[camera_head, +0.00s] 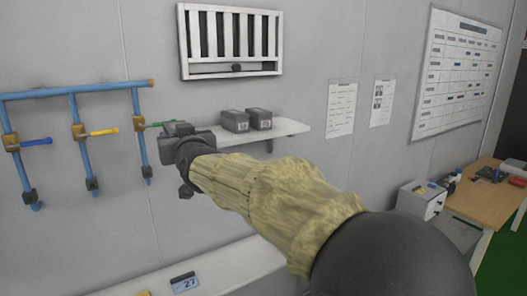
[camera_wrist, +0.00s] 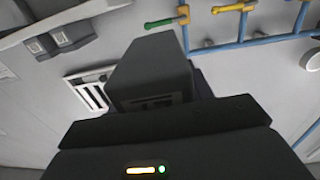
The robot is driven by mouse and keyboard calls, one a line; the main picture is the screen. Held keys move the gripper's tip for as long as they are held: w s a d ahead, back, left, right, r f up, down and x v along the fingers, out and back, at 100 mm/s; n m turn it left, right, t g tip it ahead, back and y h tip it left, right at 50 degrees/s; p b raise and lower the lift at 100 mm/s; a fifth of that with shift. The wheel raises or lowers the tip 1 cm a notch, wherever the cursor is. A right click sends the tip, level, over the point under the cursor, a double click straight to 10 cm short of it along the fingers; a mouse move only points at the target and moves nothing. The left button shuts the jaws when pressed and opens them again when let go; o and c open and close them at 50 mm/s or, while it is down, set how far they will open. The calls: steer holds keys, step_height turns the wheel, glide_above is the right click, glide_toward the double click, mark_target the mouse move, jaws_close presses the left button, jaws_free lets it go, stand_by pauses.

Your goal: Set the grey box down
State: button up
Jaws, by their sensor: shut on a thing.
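My gripper (camera_head: 180,130) is at the left end of the white wall shelf (camera_head: 285,131). It is shut on a grey box (camera_wrist: 152,72), which fills the middle of the wrist view; the fingertips are hard to make out. In the head view the held box is small and dark and merges with my gripper. I cannot tell whether it touches the shelf. Two similar grey boxes, a left one (camera_head: 235,121) and a right one (camera_head: 259,118), sit side by side on the shelf. They also show at the upper left of the wrist view.
Blue pipes (camera_head: 75,94) with blue, yellow and green valve handles are on the wall left of my gripper. A white slatted panel (camera_head: 231,68) hangs above the shelf. A lower white ledge (camera_head: 225,268) runs beneath. A wooden table (camera_head: 480,200) stands at the right.

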steer(key=w+d+f+m+t+h+b, duration=0.1)
steer(key=w+d+f+h, duration=0.15)
steer(key=f, duration=0.85)
steer(key=w+d+f+m+h+b, duration=0.15)
steer(key=w+f, duration=0.25)
steer(key=f, duration=0.7)
steer(key=w+d+f+m+t+h, duration=0.1)
steer(key=w+d+f+m+h, duration=0.15)
steer(key=f, duration=0.95)
steer(key=s+d+f+m+h+b, duration=0.1)
steer(key=d+f+h, duration=0.1)
steer(key=d+f, duration=0.5)
steer(key=d+f+m+h+b, duration=0.1)
steer(key=d+f+h, duration=0.15)
steer(key=f, duration=0.75)
steer(key=s+d+f+y+b, duration=0.1)
steer(key=s+d+f, duration=0.6)
steer(key=d+f, duration=0.1)
steer(key=s+d+f+n+y+b, duration=0.1)
steer(key=s+d+f+b, duration=0.1)
steer(key=s+d+f, duration=0.4)
steer(key=d+f, duration=0.1)
steer(key=d, duration=0.3)
steer(key=shift+s+d+f, duration=0.25)
steer(key=shift+s+f, duration=0.15)
steer(key=s+f, duration=0.4)
steer(key=f, duration=0.1)
steer(key=shift+s+f, duration=0.15)
steer(key=shift+f, duration=0.1)
steer(key=shift+s+a, duration=0.1)
